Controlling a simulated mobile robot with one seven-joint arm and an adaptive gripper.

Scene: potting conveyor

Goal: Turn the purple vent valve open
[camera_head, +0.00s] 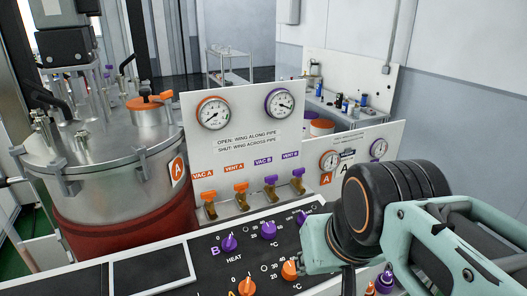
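The purple vent valve (298,173), under the label VENT B, is the rightmost of a row of wing valves on the white gauge panel (245,160). It has a purple wing on a brass body. Its wing looks much like those of its neighbours; I cannot tell for sure whether it lies along or across its pipe. A second purple valve (270,181), under VAC B, is just left of it. My teal and black arm fills the lower right, in front and to the right of the valves. My gripper's fingers do not show.
Two orange valves, VENT A (240,188) and VAC A (209,195), stand farther left. A steel vessel (110,165) stands left of the panel. Below lies a black control panel (215,255) with purple and orange knobs. A smaller gauge panel (385,140) is behind my arm.

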